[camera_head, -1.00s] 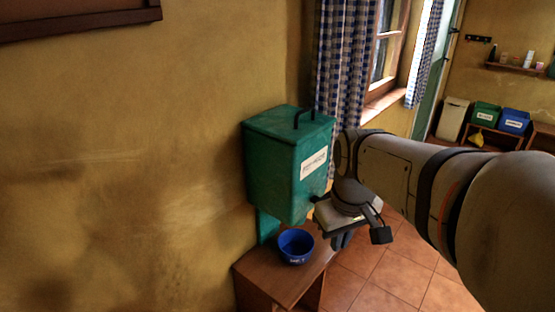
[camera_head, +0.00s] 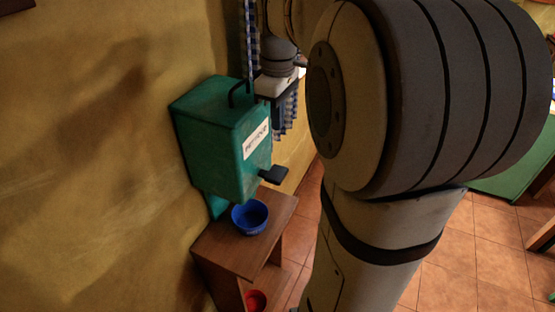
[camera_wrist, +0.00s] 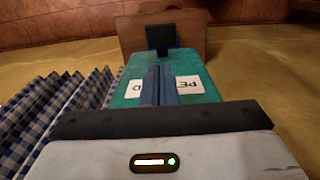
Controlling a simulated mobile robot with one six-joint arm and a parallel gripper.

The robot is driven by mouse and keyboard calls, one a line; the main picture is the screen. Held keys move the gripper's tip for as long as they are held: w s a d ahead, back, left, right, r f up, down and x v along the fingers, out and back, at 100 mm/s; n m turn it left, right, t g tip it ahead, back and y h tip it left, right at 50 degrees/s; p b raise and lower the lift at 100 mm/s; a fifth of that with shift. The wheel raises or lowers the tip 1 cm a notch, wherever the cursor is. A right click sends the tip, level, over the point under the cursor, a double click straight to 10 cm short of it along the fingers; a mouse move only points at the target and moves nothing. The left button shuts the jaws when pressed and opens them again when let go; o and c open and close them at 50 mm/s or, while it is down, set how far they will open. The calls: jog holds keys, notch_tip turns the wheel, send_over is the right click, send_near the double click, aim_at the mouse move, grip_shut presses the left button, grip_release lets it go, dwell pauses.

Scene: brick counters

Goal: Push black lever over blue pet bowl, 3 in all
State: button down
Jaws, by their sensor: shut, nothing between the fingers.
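A teal dispenser box (camera_head: 210,140) with a white label hangs on the wall. Its black lever (camera_head: 273,174) sticks out from the lower front, to the right of and above the blue pet bowl (camera_head: 250,218). The bowl stands upright on a wooden shelf unit below. My gripper (camera_head: 277,112) is shut and empty, pointing down beside the dispenser's top right, above the lever and apart from it. In the wrist view its shut fingers (camera_wrist: 158,84) lie across the dispenser label, with the lever (camera_wrist: 158,39) beyond their tips. Only a blue sliver of the bowl shows behind the lever there.
The wooden shelf unit (camera_head: 222,249) has a red bowl (camera_head: 256,300) on its lower level. A checked curtain (camera_head: 289,118) hangs behind my gripper. My large arm links cover the middle and right. Tiled floor (camera_head: 480,260) is open to the right.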

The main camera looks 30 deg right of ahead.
aim_at(278, 174)
notch_tip(278, 174, down, 13)
jog(key=shift+f+p, duration=0.2)
jog(key=shift+p, duration=0.45)
jog(key=shift+f, duration=0.15)
notch_tip(278, 174, down, 4)
jog(key=b, duration=0.3)
jog(key=shift+s+r, duration=0.1)
jog(key=shift+r, duration=0.1)
jog(key=shift+s+r, duration=0.1)
jog(key=shift+r+p, duration=0.1)
jog(key=shift+p, duration=0.2)
notch_tip(278, 174, up, 14)
jog(key=p, duration=0.2)
